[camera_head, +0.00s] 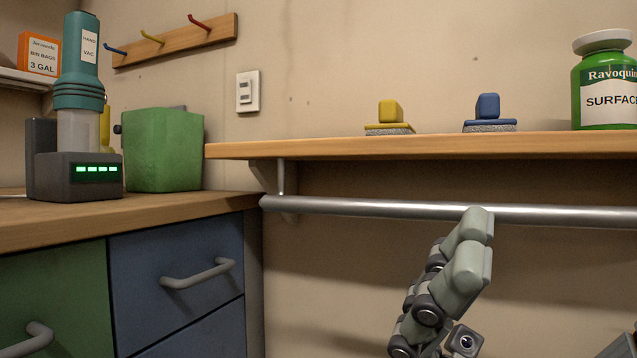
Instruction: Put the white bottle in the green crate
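No white bottle shows in this view. A green box-shaped thing (163,150) stands on the wooden counter at the left; its top opening is not visible, and I cannot tell whether it is the green crate. My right gripper is not in view.
A wooden shelf (420,147) holds a yellow brush (390,115), a blue brush (489,112) and a green jar with a white lid (604,85). A metal rail (380,208) runs below. A hand vac (80,110) stands on the counter (110,210), above drawers (185,255).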

